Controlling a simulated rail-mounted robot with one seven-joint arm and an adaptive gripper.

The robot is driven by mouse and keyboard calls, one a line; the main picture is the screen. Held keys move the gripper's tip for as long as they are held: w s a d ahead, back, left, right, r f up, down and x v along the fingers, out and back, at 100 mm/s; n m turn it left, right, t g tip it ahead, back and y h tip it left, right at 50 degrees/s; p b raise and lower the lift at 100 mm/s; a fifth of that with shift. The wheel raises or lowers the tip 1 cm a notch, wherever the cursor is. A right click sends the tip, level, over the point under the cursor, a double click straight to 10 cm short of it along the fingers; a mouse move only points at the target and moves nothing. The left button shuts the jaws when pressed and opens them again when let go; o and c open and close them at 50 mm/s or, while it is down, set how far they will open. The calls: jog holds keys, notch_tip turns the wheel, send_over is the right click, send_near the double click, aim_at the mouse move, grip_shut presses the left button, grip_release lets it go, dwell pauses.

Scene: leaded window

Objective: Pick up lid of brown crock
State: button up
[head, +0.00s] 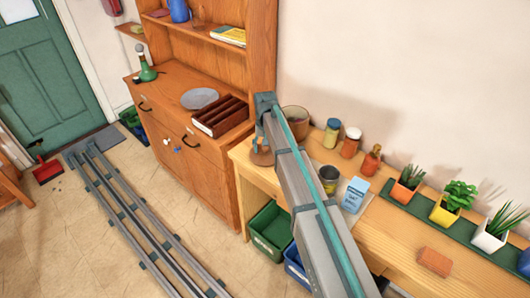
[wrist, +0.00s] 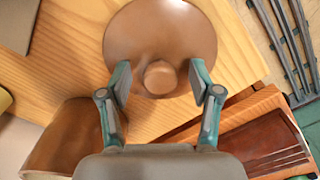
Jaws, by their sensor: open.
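The brown lid (wrist: 150,25) is a round disc with a short round knob (wrist: 160,77) in the wrist view. It lies on the pale wooden table, apart from the brown crock (wrist: 62,140), which stands to its lower left. My gripper (wrist: 162,84) is open, its two fingers on either side of the knob with a gap at each side. Nothing is held. In the head view the crock (head: 296,119) stands near the wall behind my arm, and a brown part of the lid (head: 262,157) shows just left of the arm. My arm hides much of that spot.
The wooden dresser (head: 190,165) with a dark divided tray (head: 220,115) adjoins the table's left end. Jars (head: 332,132), a metal tin (head: 329,179) and a blue-and-white carton (head: 355,194) stand right of my arm. Potted plants (head: 452,205) line the wall side.

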jog(key=shift+f, duration=0.1)
grip_shut()
dwell(0.3)
jog(key=shift+r, duration=0.2)
